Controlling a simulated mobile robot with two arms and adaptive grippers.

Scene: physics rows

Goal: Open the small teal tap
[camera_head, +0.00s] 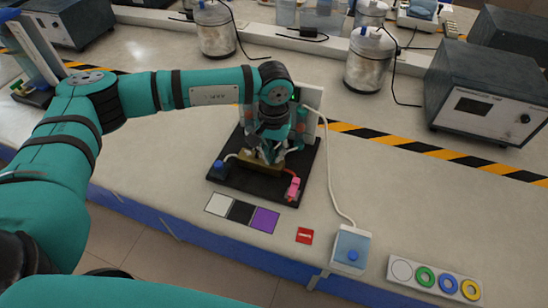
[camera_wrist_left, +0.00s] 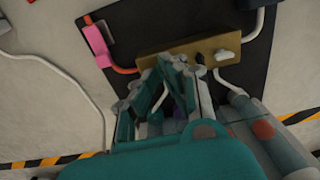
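A brass-coloured block (camera_head: 262,164) sits on a black base plate (camera_head: 232,180) in the head view. In the left wrist view the block (camera_wrist_left: 158,56) carries a white knob (camera_wrist_left: 225,54) near one end. My left gripper (camera_head: 262,150) points down over the block, its fingers at or very close to it. In the wrist view the fingers (camera_wrist_left: 183,72) reach the block's edge and overlap each other, so their opening is unclear. I cannot pick out the small teal tap from my teal gripper parts; it may be hidden behind them. My right gripper is not in view.
A pink clip (camera_head: 293,188) on a red tube and a blue piece (camera_head: 218,169) flank the block. A white cable runs to a box with a blue button (camera_head: 350,250). Coloured squares (camera_head: 240,212), a red tag (camera_head: 305,235) and a ring panel (camera_head: 435,279) lie in front.

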